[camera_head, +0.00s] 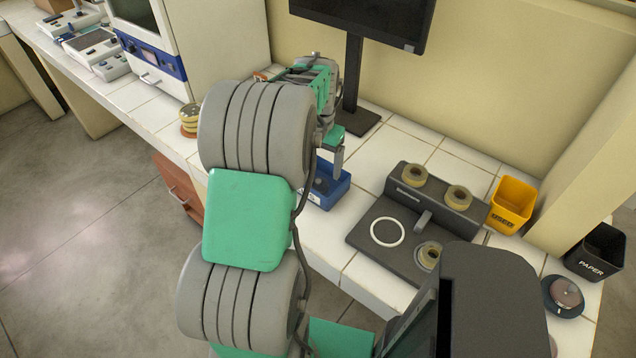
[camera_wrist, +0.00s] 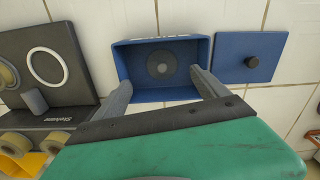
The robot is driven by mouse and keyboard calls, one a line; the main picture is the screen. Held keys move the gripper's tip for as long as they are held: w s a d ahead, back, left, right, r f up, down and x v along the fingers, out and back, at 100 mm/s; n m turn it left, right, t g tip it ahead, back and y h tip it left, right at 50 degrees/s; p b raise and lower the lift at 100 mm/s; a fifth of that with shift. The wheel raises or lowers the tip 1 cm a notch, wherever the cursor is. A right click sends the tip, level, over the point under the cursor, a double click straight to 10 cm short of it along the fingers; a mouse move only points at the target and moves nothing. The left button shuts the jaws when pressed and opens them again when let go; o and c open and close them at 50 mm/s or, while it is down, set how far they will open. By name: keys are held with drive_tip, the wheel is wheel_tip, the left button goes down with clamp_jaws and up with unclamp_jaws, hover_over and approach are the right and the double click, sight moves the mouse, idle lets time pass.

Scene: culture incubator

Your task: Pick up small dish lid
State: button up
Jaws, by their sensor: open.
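A blue square lid-like plate with a black knob (camera_wrist: 232,70) lies on the tiled counter in the wrist view, right of an open blue box (camera_wrist: 121,62). I cannot tell whether this plate is the small dish lid. A dark round piece (camera_wrist: 162,64) sits inside the box. My gripper (camera_wrist: 159,79) is open and empty, its fingers spread at the box's near side. In the head view my gripper (camera_head: 338,158) is above the blue box (camera_head: 336,191); the knobbed plate is not visible there, apparently behind my arm.
A dark grey device (camera_head: 370,250) with a white ring and tan round pieces stands right of the box. Beyond it are a yellow bin (camera_head: 511,205) and a black bin (camera_head: 597,252). A monitor stand (camera_head: 354,90) rises behind. Stacked round dishes (camera_head: 189,118) stand at left.

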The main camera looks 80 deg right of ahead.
sight(318, 180)
drive_tip(key=f, duration=0.3)
drive_tip(key=f+p, duration=0.1)
drive_tip(key=f, duration=0.2)
drive_tip(key=shift+w+d+f, duration=0.15)
drive_tip(key=shift+d+f, duration=0.05)
drive_tip(key=shift+f, duration=0.05)
drive_tip(key=shift+c, duration=0.3)
drive_tip(key=c, duration=1.3)
